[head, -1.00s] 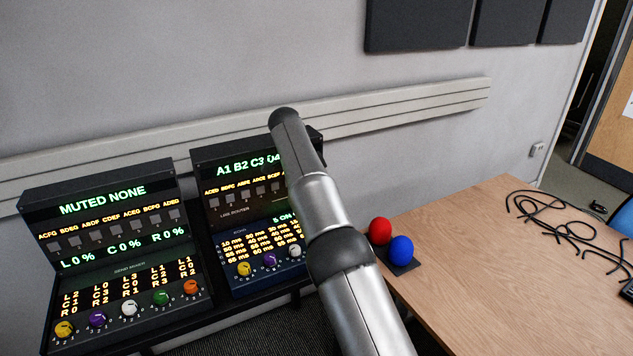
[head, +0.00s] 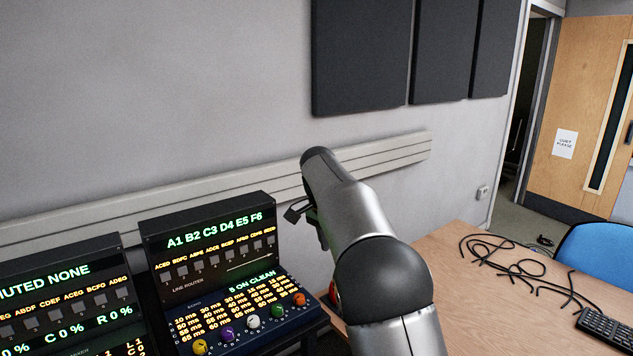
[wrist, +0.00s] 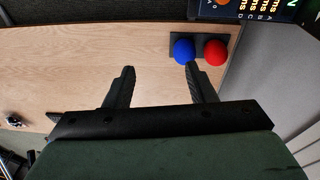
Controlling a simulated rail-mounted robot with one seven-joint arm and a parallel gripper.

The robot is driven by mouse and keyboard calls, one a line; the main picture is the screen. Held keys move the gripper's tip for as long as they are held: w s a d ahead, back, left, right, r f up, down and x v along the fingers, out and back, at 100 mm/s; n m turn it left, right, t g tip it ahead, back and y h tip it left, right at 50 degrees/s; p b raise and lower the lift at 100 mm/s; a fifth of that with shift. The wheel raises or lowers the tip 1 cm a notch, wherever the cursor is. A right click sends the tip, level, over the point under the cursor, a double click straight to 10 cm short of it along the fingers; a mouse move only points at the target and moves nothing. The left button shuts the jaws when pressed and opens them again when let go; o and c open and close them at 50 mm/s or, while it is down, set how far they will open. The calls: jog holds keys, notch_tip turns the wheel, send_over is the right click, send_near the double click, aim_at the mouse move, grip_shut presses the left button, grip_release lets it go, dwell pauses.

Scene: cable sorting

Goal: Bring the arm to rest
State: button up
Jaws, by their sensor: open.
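My gripper (wrist: 160,80) is open in the wrist view, its two dark fingers apart with nothing between them. It is above the wooden table, with the right finger overlapping the edge of a blue ball in the picture. My arm (head: 365,235) rises through the middle of the head view and bends towards the wall. In that view part of my gripper (head: 300,212) shows at the left of the arm, largely hidden by it.
The line router (head: 215,255) and send mixer (head: 75,300) stand left. Black cables (head: 515,265) and a keyboard (head: 605,325) lie on the wooden table (head: 440,270). A blue chair (head: 600,250) stands right.

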jog(key=s+d+n+y, duration=0.1)
jog(key=s+d+n, duration=0.1)
jog(key=s+d, duration=0.5)
jog(key=s+d+f+n, duration=0.1)
jog(key=s+f+n, duration=0.1)
jog(key=s, duration=0.8)
jog(key=s+d+f+n, duration=0.2)
jog(key=s+f+n, duration=0.1)
jog(key=s, duration=0.8)
jog(key=s+d+f+n+y, duration=0.1)
jog(key=s+f, duration=0.4)
jog(key=s, duration=0.5)
jog(key=shift+s+d+n, duration=0.3)
jog(key=shift+d+n, duration=0.05)
jog(key=shift+n, duration=0.45)
jog(key=shift+f, duration=0.1)
